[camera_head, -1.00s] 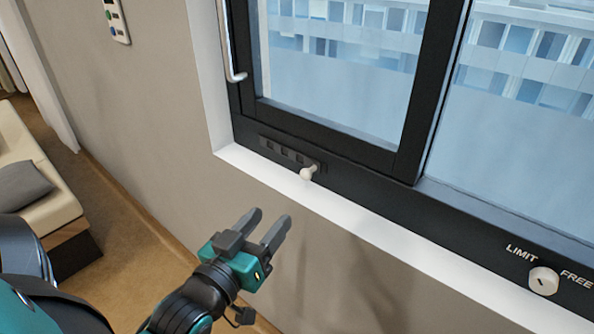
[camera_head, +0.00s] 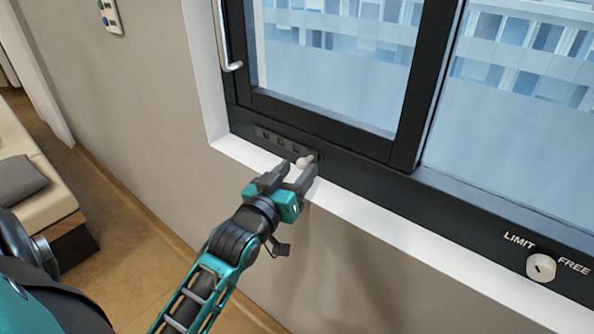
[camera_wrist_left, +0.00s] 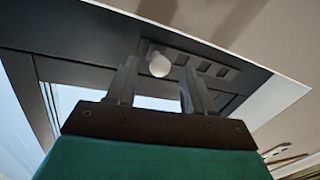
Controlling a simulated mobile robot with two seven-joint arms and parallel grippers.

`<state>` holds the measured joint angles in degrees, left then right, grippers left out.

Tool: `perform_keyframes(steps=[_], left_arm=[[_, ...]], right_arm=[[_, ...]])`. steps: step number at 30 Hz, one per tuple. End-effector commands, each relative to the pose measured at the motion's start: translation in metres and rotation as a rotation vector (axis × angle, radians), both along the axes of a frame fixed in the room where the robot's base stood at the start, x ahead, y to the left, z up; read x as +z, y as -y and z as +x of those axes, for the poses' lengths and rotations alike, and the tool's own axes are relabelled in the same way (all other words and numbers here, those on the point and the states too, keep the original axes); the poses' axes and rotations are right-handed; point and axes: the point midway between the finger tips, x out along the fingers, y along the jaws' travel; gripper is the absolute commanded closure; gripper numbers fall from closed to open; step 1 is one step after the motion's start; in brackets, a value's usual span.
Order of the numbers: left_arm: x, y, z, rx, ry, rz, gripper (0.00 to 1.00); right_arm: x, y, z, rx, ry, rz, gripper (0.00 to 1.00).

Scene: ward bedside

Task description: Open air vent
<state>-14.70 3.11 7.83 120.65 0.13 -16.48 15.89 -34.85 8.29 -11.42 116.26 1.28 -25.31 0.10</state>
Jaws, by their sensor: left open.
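The air vent (camera_head: 273,139) is a dark slotted strip low on the black window frame, and it also shows in the left wrist view (camera_wrist_left: 205,65). Its pale knob (camera_head: 304,162) sits at the right end of the strip. In the left wrist view the knob (camera_wrist_left: 159,65) appears beyond and between the fingertips. My left gripper (camera_head: 291,172) is open and empty, with its fingers pointing at the knob; whether they touch it I cannot tell. The left gripper's fingers also show in the wrist view (camera_wrist_left: 158,75). My right gripper is not in view.
A white sill (camera_head: 350,215) runs below the window frame. A LIMIT/FREE dial (camera_head: 541,267) is on the frame at the right. A vertical metal handle (camera_head: 228,50) is on the sash at the left. A cushioned bench (camera_head: 35,190) stands at far left.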

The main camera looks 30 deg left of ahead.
Motion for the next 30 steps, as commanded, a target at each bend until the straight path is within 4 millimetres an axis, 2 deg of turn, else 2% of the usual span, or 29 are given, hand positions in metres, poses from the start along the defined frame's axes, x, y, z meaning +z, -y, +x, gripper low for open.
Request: perform_keyframes(steps=[4,13,30], left_arm=[[0.0002,-0.001,0.0083,0.0,0.001,0.001,0.48],[0.0003,-0.0012,0.0098,0.0,0.0,0.0,0.48],[0.0003,-0.0012,0.0095,0.0,0.0,0.0,1.0]], right_arm=[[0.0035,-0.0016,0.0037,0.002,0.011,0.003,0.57],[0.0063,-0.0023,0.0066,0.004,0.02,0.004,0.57],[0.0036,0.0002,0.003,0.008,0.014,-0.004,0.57]])
